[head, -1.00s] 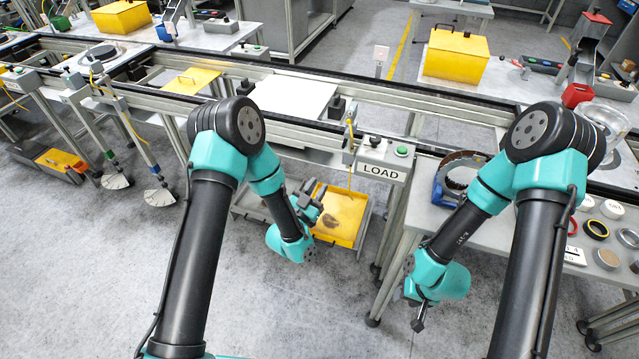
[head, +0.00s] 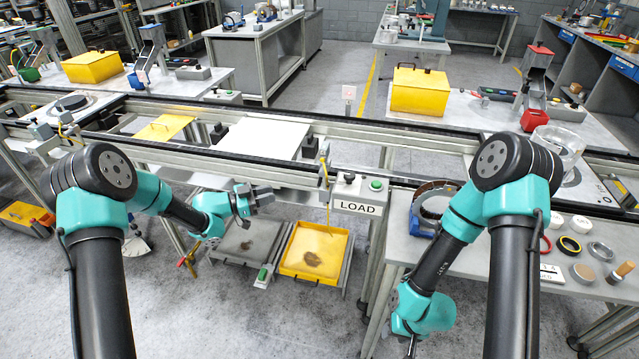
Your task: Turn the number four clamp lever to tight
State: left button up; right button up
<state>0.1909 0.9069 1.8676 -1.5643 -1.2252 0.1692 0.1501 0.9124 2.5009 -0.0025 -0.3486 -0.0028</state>
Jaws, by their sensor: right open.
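I cannot pick out the number four clamp lever for certain; no number is readable. An orange-handled lever (head: 189,261) hangs below the conveyor rail, and a small green handle (head: 262,276) shows low down to its right. A pale fan-shaped plate (head: 136,246) is partly hidden behind my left arm. My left gripper (head: 258,197) is in front of the conveyor's lower side, above the trays and right of the orange handle; its fingers are too small to read. My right gripper (head: 411,346) is open, pointing down in front of the right bench, apart from any lever.
The conveyor frame (head: 250,160) runs across the view, with a LOAD sign (head: 356,207) at its front. A yellow tray (head: 316,278) and a grey tray (head: 225,250) sit below. The right bench (head: 480,268) holds rings and discs.

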aim_at(320, 183)
dwell(0.4)
pick_arm(q)
jog(key=x, duration=1.7)
jog(key=shift+d+f, duration=0.1)
jog(key=shift+f, duration=0.1)
grip_shut()
